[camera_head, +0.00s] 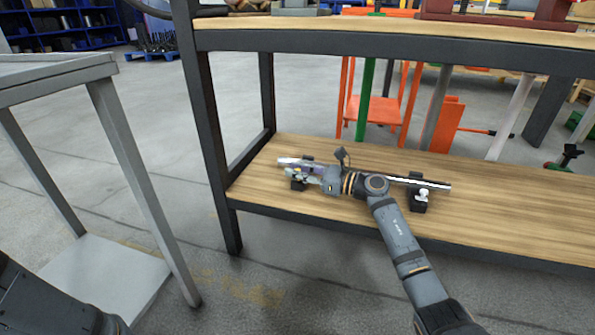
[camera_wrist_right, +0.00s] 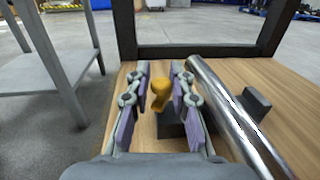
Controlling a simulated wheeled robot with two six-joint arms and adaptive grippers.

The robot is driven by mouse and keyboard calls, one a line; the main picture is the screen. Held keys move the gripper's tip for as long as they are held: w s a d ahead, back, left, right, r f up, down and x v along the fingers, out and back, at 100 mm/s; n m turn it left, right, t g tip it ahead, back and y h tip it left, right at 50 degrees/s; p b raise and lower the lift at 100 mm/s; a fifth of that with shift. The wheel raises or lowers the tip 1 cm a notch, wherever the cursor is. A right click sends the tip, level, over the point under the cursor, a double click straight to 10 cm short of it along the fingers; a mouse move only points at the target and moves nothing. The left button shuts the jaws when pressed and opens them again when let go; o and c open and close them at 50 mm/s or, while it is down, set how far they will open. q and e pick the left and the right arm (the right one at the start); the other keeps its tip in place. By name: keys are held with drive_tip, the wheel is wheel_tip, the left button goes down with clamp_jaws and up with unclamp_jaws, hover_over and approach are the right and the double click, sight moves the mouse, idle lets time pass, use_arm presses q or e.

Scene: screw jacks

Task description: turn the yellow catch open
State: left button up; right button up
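The yellow catch (camera_wrist_right: 161,90) is a small knobbed lever on a black block (camera_wrist_right: 171,124), seen in the right wrist view. My right gripper (camera_wrist_right: 159,88) is open, with one purple-padded finger on each side of the catch. I cannot tell whether either finger touches it. A shiny metal rod (camera_wrist_right: 232,112) runs beside the right finger. In the head view my right gripper (camera_head: 303,171) is low over the lower shelf at the rod's left end, and it mostly hides the catch. My left gripper is out of view.
The rod (camera_head: 435,184) also rests at a second black holder (camera_head: 418,203) with a pale knob, on the wooden lower shelf (camera_head: 480,210). The upper shelf (camera_head: 370,42) hangs above. A grey table (camera_head: 130,165) stands left, across a floor gap.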

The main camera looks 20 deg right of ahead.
drive_tip(key=o, duration=0.3)
drive_tip(key=shift+d, duration=0.1)
drive_tip(key=v, duration=0.7)
drive_tip(key=shift+s+d, duration=0.1)
drive_tip(key=shift+s, duration=0.1)
